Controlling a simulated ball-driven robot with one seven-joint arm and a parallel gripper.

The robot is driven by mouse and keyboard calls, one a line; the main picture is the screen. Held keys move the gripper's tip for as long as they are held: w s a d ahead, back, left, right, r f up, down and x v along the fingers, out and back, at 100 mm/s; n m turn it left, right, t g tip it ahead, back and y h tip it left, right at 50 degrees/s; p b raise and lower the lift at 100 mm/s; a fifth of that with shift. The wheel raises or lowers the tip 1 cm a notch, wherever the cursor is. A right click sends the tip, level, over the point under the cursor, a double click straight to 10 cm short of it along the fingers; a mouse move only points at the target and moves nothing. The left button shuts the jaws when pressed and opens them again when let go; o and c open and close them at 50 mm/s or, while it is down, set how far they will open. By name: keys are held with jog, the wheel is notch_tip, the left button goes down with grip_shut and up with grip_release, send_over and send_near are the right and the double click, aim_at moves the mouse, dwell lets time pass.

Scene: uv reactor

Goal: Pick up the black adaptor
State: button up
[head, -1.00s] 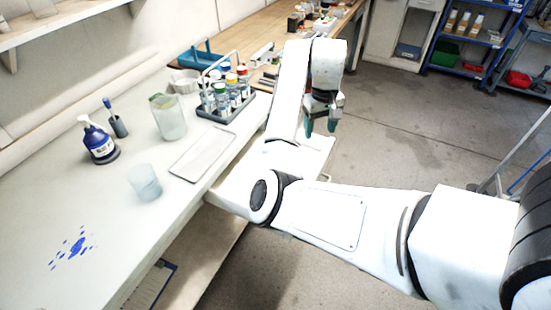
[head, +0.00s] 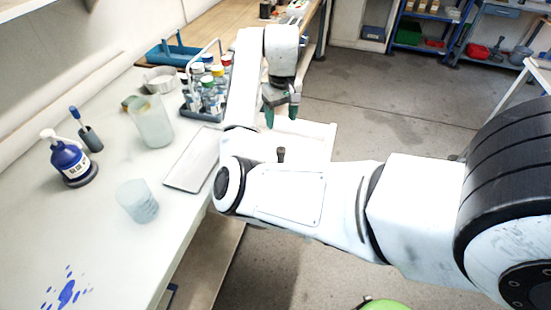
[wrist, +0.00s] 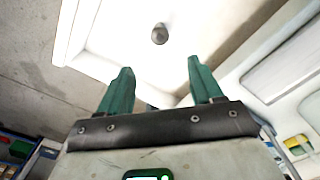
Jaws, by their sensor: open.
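A small dark upright piece, which looks like the black adaptor (head: 281,154), shows just above my arm in the head view, on a white surface (head: 318,142). My arm hides part of that surface. In the wrist view the dark piece (wrist: 160,34) appears round and stands on a white panel with raised edges, beyond the fingertips and between their lines. My gripper (head: 282,113) hangs with its green fingers pointing down, apart from the piece. The two fingers (wrist: 163,75) are spread, with nothing between them.
The bench on the left holds a flat white tray (head: 188,172), a rack of bottles (head: 205,112), a glass jar (head: 152,122), a cup (head: 137,202), a blue pump bottle (head: 70,160) and a blue spill (head: 66,292). Open floor (head: 385,115) lies to the right.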

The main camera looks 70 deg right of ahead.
jog(key=b, duration=0.4)
send_over(281, 149)
jog(key=f, duration=0.5)
jog(key=shift+w+d, duration=0.15)
jog(key=shift+w, duration=0.15)
notch_tip(281, 149, down, 5)
jog(key=shift+f, duration=0.2)
jog(key=shift+s+f, duration=0.15)
jog(key=shift+f, duration=1.2)
jog(key=shift+s+f, duration=0.15)
jog(key=shift+f, duration=1.15)
jog(key=c, duration=1.1)
jog(key=shift+r, duration=0.1)
